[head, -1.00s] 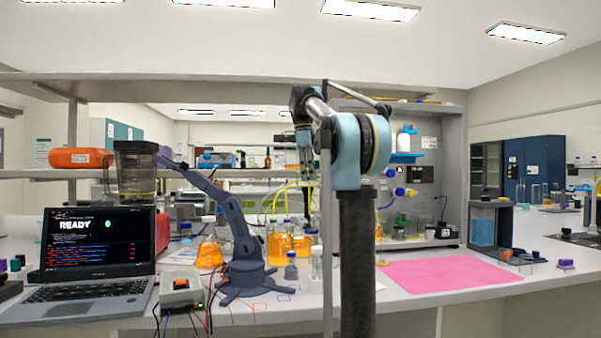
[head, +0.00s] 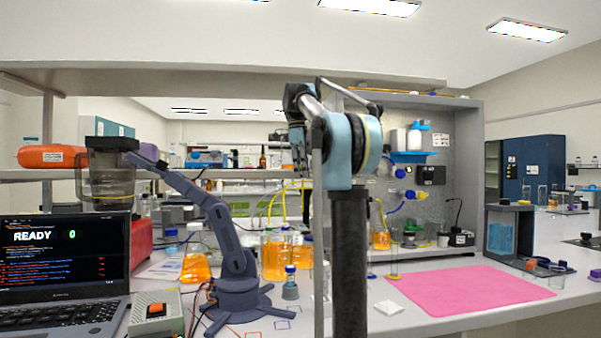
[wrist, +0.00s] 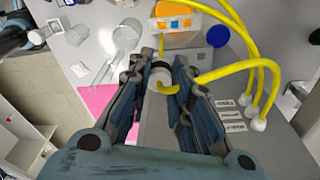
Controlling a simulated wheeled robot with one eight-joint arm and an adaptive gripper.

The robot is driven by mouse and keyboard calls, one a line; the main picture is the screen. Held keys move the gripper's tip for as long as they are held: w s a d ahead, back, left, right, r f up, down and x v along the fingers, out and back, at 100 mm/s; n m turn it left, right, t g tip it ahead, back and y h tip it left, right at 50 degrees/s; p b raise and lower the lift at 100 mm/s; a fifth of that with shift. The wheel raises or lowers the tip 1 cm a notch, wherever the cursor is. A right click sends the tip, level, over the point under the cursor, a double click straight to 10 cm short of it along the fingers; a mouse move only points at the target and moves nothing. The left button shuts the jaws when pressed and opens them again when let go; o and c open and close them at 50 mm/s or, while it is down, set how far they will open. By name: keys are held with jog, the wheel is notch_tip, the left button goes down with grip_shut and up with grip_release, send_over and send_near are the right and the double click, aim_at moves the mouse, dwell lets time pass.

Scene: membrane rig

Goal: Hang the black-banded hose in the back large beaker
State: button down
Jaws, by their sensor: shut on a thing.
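My gripper (wrist: 160,85) is shut on a yellow hose (wrist: 172,90) in the wrist view. A dark and white band shows around the hose between the fingers, and a short bent yellow end sticks out. In the head view my gripper (head: 298,145) is above the bench, partly hidden by my own arm. Beyond the fingers in the wrist view is a vessel (wrist: 178,38) with orange contents and a coloured label, and an empty clear beaker (wrist: 126,38) to its left. I cannot tell which vessel is the back large beaker.
More yellow hoses (wrist: 275,80) arch at the right of the wrist view to white fittings. Orange-filled bottles (head: 273,258) and a dark blue small arm (head: 235,255) stand left of my arm. A pink mat (head: 470,290) lies at right, mostly clear.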

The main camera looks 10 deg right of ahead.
aim_at(302, 180)
jog(key=shift+d+f, duration=0.1)
jog(key=shift+f, duration=2.1)
